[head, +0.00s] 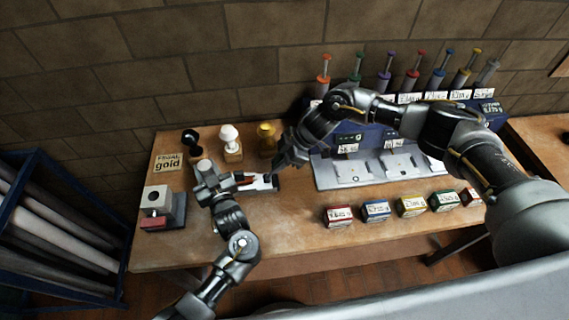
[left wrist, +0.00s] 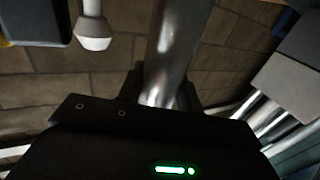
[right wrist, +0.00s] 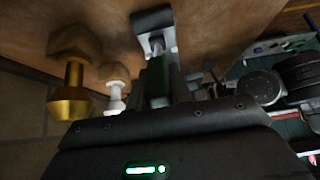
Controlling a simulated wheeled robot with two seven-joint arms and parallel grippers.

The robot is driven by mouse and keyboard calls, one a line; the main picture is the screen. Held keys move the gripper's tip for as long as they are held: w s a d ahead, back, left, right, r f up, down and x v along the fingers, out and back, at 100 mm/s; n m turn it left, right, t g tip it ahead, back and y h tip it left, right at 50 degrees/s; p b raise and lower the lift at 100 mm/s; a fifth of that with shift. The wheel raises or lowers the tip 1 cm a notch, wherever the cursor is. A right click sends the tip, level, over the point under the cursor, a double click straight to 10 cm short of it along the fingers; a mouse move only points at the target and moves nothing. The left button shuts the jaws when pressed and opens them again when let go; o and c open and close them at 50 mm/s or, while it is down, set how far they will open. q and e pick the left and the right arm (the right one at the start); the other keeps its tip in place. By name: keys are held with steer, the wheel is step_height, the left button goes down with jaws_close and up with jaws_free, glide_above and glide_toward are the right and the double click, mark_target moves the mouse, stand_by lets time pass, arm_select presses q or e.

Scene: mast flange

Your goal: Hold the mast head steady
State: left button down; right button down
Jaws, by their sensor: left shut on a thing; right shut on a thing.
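My left gripper (head: 248,181) reaches over the left half of the table. In the left wrist view it is shut around a shiny silver round piece (left wrist: 172,50), which I take to be the mast head. My right gripper (head: 280,163) comes in from the right, close to the left one. In the right wrist view it is shut on a part mostly hidden between its dark fingers. A grey bracket-like end (right wrist: 154,30) shows just beyond. A pale block (head: 263,182) lies at the left fingertips in the head view; how the held parts join is hidden.
Black (head: 191,138), white (head: 229,135) and gold (head: 266,133) finials stand on blocks behind the grippers, beside a card reading "gold" (head: 167,162). A grey block fixture (head: 157,200) is at left. Labelled boxes (head: 376,211) line the right front. The front left table is clear.

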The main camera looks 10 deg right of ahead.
arm_select(q)
steer(key=shift+d, duration=0.1)
arm_select(e)
steer(key=a+h, duration=0.2)
steer(key=h, duration=0.1)
steer(key=shift+a+r, duration=0.35)
steer(key=shift+a, duration=0.05)
steer(key=shift+s+a+h, duration=0.1)
steer(key=shift+a+h, duration=0.75)
steer(key=shift+h, duration=0.55)
arm_select(q)
steer(key=shift+r, duration=0.1)
arm_select(e)
steer(key=c, duration=1.2)
jaws_free()
steer(key=shift+c, duration=0.2)
step_height(320, 180, up, 12)
steer(key=d, duration=0.1)
steer(key=shift+d, duration=0.25)
